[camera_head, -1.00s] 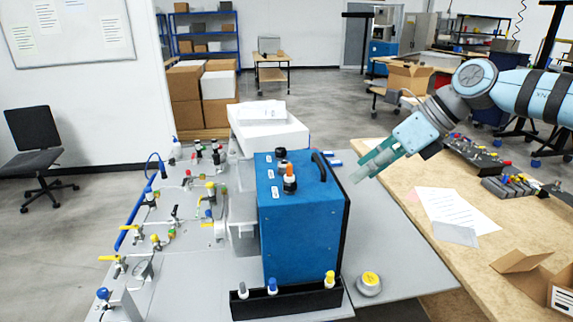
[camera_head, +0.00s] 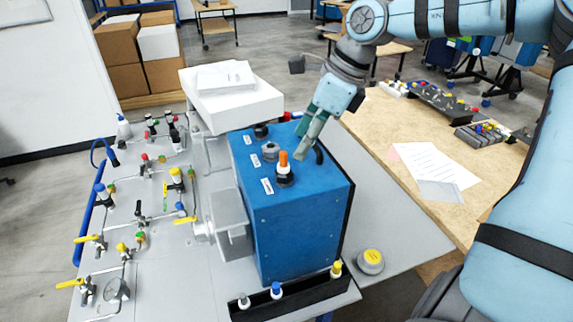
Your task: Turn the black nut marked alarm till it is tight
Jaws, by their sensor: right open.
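The blue analyser box (camera_head: 300,222) stands on the grey table with three fittings in a row on its top. The far one is a black fitting (camera_head: 261,131), the middle one is grey (camera_head: 270,151), and the near one is a black nut (camera_head: 284,179) with an orange part standing up from it. Small white labels sit beside them, too small to read, so I cannot tell which is marked alarm. My right gripper (camera_head: 305,145) is open and empty, pointing down above the box's right rear, to the right of the fittings. My left gripper is out of view.
A black handle (camera_head: 319,155) is partly behind my right gripper. A white box with papers (camera_head: 231,103) stands behind the analyser. A valve panel (camera_head: 140,215) lies left; a black rack (camera_head: 300,295) with capped fittings is in front. A yellow-topped grey knob (camera_head: 370,262) sits right.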

